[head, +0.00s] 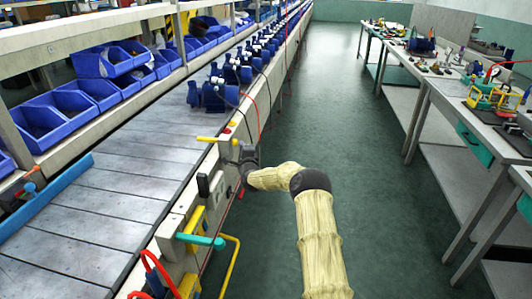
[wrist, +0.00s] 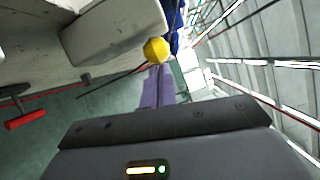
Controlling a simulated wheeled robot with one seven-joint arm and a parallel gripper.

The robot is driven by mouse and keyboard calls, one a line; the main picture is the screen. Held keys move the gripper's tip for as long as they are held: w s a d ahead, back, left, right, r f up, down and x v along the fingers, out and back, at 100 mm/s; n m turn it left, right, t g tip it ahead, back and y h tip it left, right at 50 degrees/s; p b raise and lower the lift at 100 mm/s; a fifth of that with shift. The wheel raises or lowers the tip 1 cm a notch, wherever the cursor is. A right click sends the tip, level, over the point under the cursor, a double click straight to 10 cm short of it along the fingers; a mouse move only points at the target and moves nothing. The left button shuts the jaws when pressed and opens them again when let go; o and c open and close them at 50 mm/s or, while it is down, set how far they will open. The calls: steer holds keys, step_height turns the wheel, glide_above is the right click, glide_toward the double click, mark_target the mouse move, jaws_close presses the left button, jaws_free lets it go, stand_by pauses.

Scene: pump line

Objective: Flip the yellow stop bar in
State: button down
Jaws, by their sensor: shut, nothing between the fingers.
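The yellow stop bar (head: 208,139) sticks out level from the conveyor's right edge, pointing left over the belt. My gripper (head: 240,155) is at the conveyor's right side, just right of and below the bar's near end. Its dark body hides some of the bar's mount. In the wrist view, my gripper's narrow fingers (wrist: 158,78) are shut and empty. A yellow rounded end (wrist: 156,50) shows close beyond the fingertips; I cannot tell if they touch or whether it belongs to the bar.
Blue pumps (head: 230,76) stand in a row on the belt (head: 130,170) beyond the bar. A teal handle (head: 205,241) and yellow tube (head: 232,262) stick out from the conveyor's near side. The green floor (head: 350,130) is clear up to the workbench (head: 470,100) at right.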

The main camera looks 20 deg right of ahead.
steer(key=s+d+f+b, duration=0.1)
steer(key=s+d, duration=0.1)
steer(key=s, duration=0.9)
steer(key=shift+s+d+b, duration=0.15)
steer(key=shift+d+b, duration=0.1)
steer(key=shift+b, duration=0.1)
